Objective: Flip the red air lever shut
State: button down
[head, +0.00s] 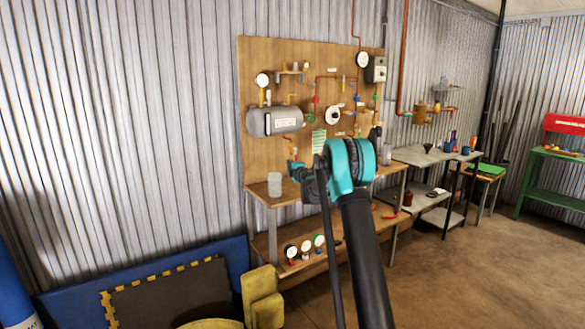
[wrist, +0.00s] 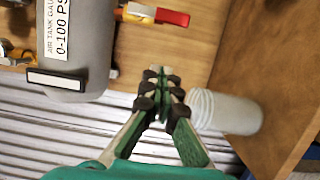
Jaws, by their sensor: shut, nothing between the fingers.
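The red lever (wrist: 172,17) shows at the top of the wrist view, beside the end of the grey tank (wrist: 85,35). It has a pale metal part at its left end. My gripper (wrist: 160,72) has its fingertips together and empty, and a clear gap separates them from the lever. In the head view, the tank (head: 275,121) hangs on the wooden board (head: 340,60). My arm stands in front of the board's lower right there. I cannot single out the lever for sure in the head view, and the fingertips are too small to tell.
Pale stacked cups (wrist: 228,112) stand close to my gripper in the wrist view; they also show on the wooden shelf (head: 258,191) in the head view. Gauges and pipes cover the board. Blue and dark mats (head: 170,295) lean low at the left. Floor is clear at the right.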

jog(key=w+d, duration=0.1)
jog(key=w, duration=0.2)
jog(key=w+d, duration=0.1)
jog(key=w, duration=0.1)
jog(key=shift+w+d, duration=0.2)
jog(key=shift+d, duration=0.1)
jog(key=shift+w+d+f+n, duration=0.2)
jog(key=shift+d+n, duration=0.15)
jog(key=shift+n, duration=0.45)
jog(key=w+d+r+n+y, duration=0.1)
jog(key=d+n+y, duration=0.1)
jog(key=n, duration=0.7)
jog(key=w+d+n+t+y, duration=0.1)
jog(key=w+d+n+y, duration=0.1)
jog(key=n, duration=0.7)
jog(key=shift+d+r+y, duration=0.4)
jog(key=shift+d+y, duration=0.1)
jog(key=shift+d, duration=0.45)
jog(key=shift+w+r, duration=0.1)
jog(key=shift+r, duration=0.05)
